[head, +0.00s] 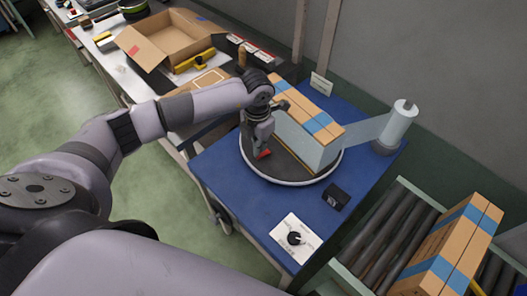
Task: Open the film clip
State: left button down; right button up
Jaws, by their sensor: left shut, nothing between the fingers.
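A small red part (263,154) shows on the turntable (267,178), left of the wrapped carton; it may be the film clip, but it is too small and too covered to tell whether it is open or shut. My left gripper (259,146) points down right at it, shut and empty; I cannot tell whether they touch. The carton stack (307,106), with blue bands, stands on the turntable with film around its sides. A strip of film (360,131) runs from it to the roll (400,121) at right. My right gripper is not in view.
The blue table (230,190) holds a small black box (336,197) and a white card (296,238) with a black knob-like thing. A roller conveyor (385,235) with another banded carton (452,245) is at lower right. An open cardboard box (172,40) stands at the back left.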

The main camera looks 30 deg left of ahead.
pick_arm(q)
jog(key=shift+f+b, duration=0.85)
jog(key=shift+f, duration=0.35)
dwell(0.4)
jog(key=shift+s, duration=0.1)
jog(key=shift+r+p, duration=0.5)
jog(key=shift+r, duration=0.25)
jog(key=shift+r+p, duration=1.7)
jog(key=shift+r, duration=1.1)
jog(key=shift+f, duration=0.1)
